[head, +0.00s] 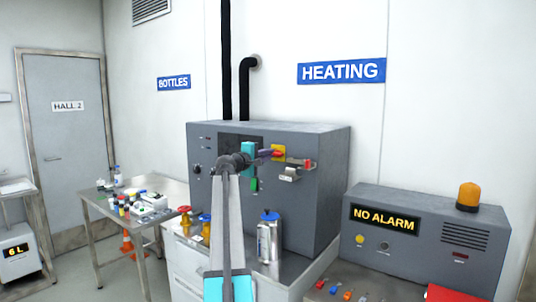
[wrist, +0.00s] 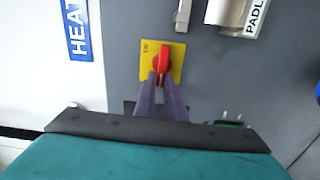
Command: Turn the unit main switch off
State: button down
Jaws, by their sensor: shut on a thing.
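The unit main switch is a red rotary handle (wrist: 163,55) on a yellow square plate (wrist: 174,71), on the grey heating cabinet's front. In the head view its yellow plate (head: 279,149) shows just right of my gripper. The handle lies upright in the wrist view, in line with my fingers. My gripper (wrist: 160,80) has purple fingers, shut on the near end of the handle. In the head view my gripper (head: 272,153) reaches the panel from the left. The fingers hide part of the handle, and I cannot read the plate's marking for its position.
A padlock holder (wrist: 230,12) and a red padlock (head: 308,163) sit beside the switch. A green control (head: 254,184) is below it. A "NO ALARM" box (head: 386,218) is at right.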

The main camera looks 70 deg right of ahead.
jog(key=shift+n, duration=0.3)
jog(key=c, duration=1.8)
grip_release()
jog(key=shift+a+f, duration=0.1)
jog(key=b+v, duration=0.3)
jog(key=v, duration=1)
jog(key=shift+w+a, duration=0.15)
jog(key=shift+a, duration=0.15)
